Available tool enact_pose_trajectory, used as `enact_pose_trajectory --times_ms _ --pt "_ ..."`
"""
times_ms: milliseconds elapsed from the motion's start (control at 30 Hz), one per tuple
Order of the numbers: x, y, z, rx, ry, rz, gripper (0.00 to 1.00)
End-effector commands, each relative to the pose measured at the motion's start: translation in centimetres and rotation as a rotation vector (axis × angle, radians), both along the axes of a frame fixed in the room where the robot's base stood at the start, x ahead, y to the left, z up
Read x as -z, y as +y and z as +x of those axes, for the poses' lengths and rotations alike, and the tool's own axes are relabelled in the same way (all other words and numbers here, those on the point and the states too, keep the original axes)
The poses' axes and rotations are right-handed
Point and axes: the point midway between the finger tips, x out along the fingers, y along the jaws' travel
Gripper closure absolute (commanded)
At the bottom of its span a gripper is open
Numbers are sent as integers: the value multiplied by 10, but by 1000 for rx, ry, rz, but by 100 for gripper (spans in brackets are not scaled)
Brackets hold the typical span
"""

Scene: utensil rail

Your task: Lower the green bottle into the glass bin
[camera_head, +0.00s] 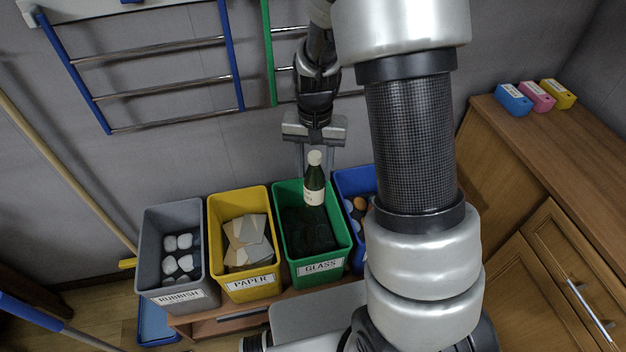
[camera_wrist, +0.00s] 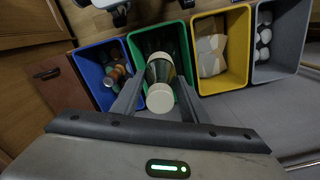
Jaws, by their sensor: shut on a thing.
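The green bottle (camera_head: 314,182) has a white cap and a pale label and hangs upright above the green bin labelled GLASS (camera_head: 320,268). My gripper (camera_head: 315,165) is shut on it near its top, over the back part of the bin's opening. In the wrist view the bottle (camera_wrist: 160,96) shows cap first between the two fingers (camera_wrist: 158,92), with the green bin (camera_wrist: 138,52) beyond it. Dark contents fill the bin's bottom. Whether the bottle's base is below the rim is hard to tell.
The yellow PAPER bin (camera_head: 244,285) stands left of the green one, with the grey RUBBISH bin (camera_head: 180,302) farther left. A blue bin (camera_head: 352,180) on the right is partly hidden by my arm. A wooden cabinet (camera_head: 550,170) stands at the right.

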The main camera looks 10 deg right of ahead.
Motion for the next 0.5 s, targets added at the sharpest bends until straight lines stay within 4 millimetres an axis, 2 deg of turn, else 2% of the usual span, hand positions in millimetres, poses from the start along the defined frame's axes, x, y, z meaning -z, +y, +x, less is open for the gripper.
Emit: enact_pose_trajectory --times_ms 267,500 --pt "22 0 1 18 -2 0 100" --pt "63 0 1 17 -2 -1 100"
